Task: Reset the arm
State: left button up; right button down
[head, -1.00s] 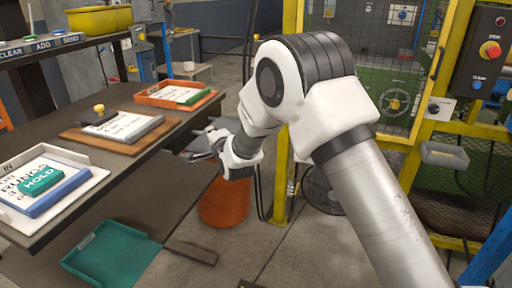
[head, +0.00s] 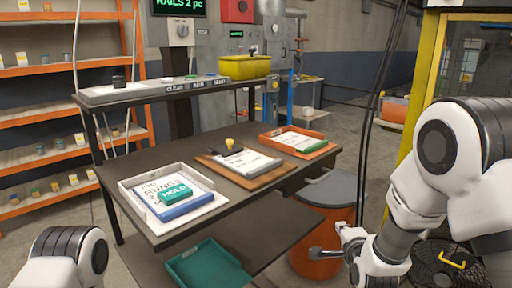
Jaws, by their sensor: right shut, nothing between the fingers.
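My right arm comes in from the right edge, and its gripper (head: 318,253) is shut and empty. It shows in front of the orange bin (head: 335,223), to the right of the table's lower shelf; whether it touches the bin cannot be told. Part of my left arm shows at the bottom left corner, but its gripper is out of view.
The dark table (head: 247,222) holds a white IN tray (head: 128,192) with a green HOLD block (head: 174,191), a wooden board (head: 264,177) and an orange tray (head: 268,139). A green tray (head: 207,268) sits lower. Orange shelves (head: 62,72) stand left.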

jog(key=s+f+n+g+p, duration=0.2)
jog(key=s+f+g+p, duration=0.4)
jog(key=s+f, duration=1.05)
pick_arm(q)
notch_tip(320, 180, up, 9)
jog(key=p, duration=0.1)
pick_arm(e)
jog(key=s+f+n+g, duration=0.3)
jog(key=s+n, duration=0.4)
jog(key=s, duration=0.4)
jog(key=s+a+f+n+g+y, duration=0.1)
jog(key=s+f+n+g, duration=0.2)
jog(key=s+n+g, duration=0.2)
jog(key=s+n, duration=0.3)
jog(key=s, duration=0.3)
jog(key=shift+f+g+y, duration=0.25)
jog(key=shift+g+y, duration=0.05)
pick_arm(q)
jog(key=shift+r, duration=0.15)
